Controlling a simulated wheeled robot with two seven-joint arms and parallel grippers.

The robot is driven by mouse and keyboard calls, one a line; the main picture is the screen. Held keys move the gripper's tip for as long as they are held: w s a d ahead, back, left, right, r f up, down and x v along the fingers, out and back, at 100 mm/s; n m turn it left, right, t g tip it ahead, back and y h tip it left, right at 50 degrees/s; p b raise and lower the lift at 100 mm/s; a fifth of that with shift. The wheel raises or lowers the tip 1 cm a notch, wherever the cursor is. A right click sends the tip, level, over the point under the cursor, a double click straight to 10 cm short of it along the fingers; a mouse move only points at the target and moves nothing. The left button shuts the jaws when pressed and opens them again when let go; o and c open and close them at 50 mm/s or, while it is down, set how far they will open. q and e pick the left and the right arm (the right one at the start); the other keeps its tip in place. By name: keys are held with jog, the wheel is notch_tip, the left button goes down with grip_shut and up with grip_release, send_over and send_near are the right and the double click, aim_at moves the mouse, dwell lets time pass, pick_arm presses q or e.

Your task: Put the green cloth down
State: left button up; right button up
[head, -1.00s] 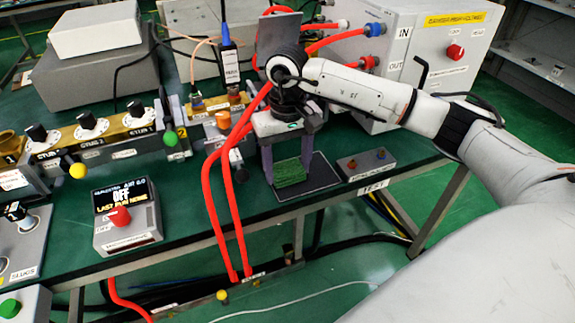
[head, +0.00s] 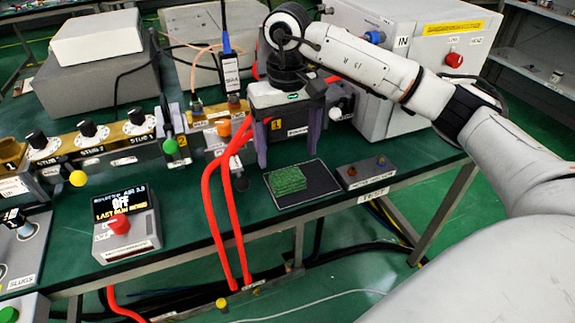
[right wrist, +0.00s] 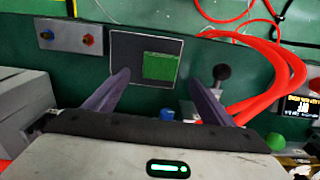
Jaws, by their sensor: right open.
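The green cloth (head: 287,180) is a folded block lying on the left part of a dark square mat (head: 318,183) on the bench. It also shows in the right wrist view (right wrist: 161,66), with nothing gripping it. My right gripper (head: 280,160) is open and empty, raised above and behind the cloth. Its two purple fingers also show in the right wrist view (right wrist: 162,82), spread wide and apart from the cloth. My left gripper is not in view.
Red hoses (head: 222,215) hang over the bench edge to the left. A grey OFF display box (head: 127,225) sits further left. Large grey cabinets stand behind.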

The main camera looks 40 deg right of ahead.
jog(key=shift+r, duration=2.15)
